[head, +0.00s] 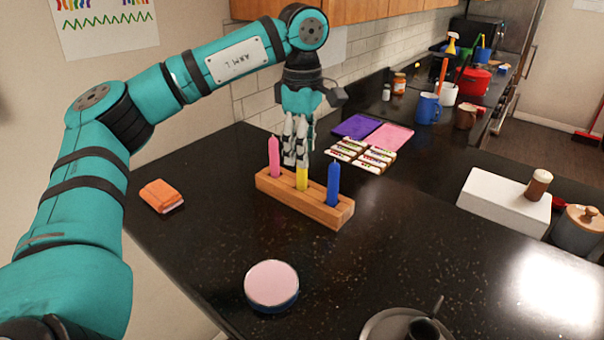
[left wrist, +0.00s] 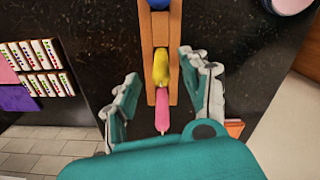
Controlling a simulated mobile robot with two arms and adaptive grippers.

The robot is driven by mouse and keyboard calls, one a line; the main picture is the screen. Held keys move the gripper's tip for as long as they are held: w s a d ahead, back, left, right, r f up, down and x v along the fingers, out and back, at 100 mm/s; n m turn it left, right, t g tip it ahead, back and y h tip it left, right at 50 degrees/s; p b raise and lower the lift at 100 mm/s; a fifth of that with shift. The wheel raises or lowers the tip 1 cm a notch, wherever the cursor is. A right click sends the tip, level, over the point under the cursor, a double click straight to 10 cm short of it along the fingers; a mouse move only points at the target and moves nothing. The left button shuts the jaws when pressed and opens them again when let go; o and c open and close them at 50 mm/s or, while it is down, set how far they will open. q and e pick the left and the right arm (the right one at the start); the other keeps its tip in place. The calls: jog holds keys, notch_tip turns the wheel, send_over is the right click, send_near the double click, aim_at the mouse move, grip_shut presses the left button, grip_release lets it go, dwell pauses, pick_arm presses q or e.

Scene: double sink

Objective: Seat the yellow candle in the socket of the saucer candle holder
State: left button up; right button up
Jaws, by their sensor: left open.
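The yellow candle (head: 302,179) stands upright in the middle of a wooden block (head: 317,211), between a pink candle (head: 274,156) and a blue candle (head: 334,183). My left gripper (head: 296,160) is open above the block, its fingers pointing down at the yellow candle and hiding its upper part. In the left wrist view the yellow candle (left wrist: 161,66) lies between the spread fingers, with a gap on each side. The saucer candle holder (head: 378,328), with a dark socket (head: 421,331), is at the bottom edge, partly cut off. My right gripper is not in view.
A pink-topped round tin (head: 272,284) stands in front of the block. Several paint sets (head: 362,155) lie behind the block. A white box (head: 502,198) is at right. The counter between block and holder is mostly clear.

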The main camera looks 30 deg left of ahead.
aim_at(302, 175)
pick_arm(q)
jog(key=shift+a+f+p, duration=0.1)
jog(key=shift+f+p, duration=0.3)
jog(key=shift+f, duration=1.6)
grip_shut()
